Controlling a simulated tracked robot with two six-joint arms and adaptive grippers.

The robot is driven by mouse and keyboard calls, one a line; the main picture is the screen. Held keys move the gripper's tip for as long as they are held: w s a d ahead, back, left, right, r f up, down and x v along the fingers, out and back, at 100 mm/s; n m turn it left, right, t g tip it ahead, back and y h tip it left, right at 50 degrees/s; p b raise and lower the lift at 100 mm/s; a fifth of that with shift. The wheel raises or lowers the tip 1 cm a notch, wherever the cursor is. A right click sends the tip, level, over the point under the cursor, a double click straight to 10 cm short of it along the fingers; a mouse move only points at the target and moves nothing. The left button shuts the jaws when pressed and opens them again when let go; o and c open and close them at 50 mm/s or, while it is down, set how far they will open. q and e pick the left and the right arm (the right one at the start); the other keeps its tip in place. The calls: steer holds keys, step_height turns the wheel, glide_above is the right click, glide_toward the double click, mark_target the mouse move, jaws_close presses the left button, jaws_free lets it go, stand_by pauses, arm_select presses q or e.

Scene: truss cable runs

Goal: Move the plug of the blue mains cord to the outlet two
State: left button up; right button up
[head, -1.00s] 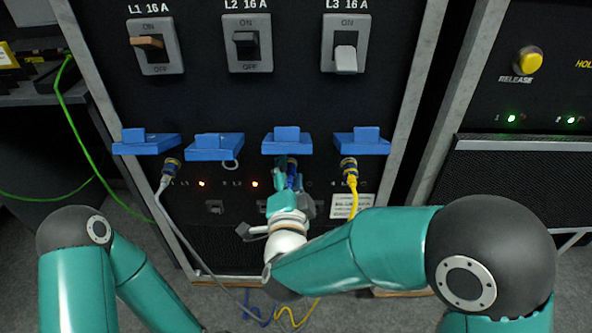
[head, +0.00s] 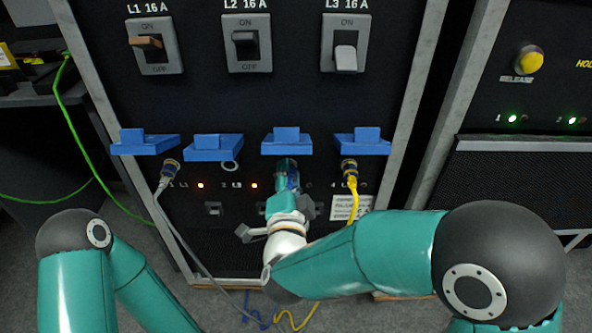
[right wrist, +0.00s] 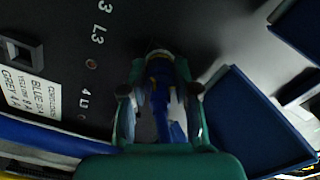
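The blue cord's plug (right wrist: 160,72) is in the third outlet from the left, under its raised blue lid (head: 287,142). My right gripper (head: 287,172) is at that plug; in the right wrist view its fingers (right wrist: 160,95) lie close on both sides and look shut on it. Outlet two (head: 231,167) is under the second blue lid (head: 213,148); only part of its ring shows and no plug is seen there. The blue cord (head: 257,312) shows low, behind my right arm. My left gripper is out of view.
A grey cord's plug (head: 169,172) is in the first outlet and a yellow cord's plug (head: 349,172) in the fourth. Red lamps (head: 254,185) and breaker switches (head: 247,43) are on the panel. The grey cord (head: 190,245) slants below outlet two.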

jaws_close()
steer(key=shift+n, duration=1.4)
steer(key=shift+r, duration=0.1)
steer(key=shift+n+p, duration=0.55)
steer(key=shift+n, duration=0.85)
steer(key=shift+r+n+p, duration=0.1)
steer(key=shift+n+p, duration=0.2)
steer(key=shift+n, duration=1.1)
steer(key=shift+w, duration=0.1)
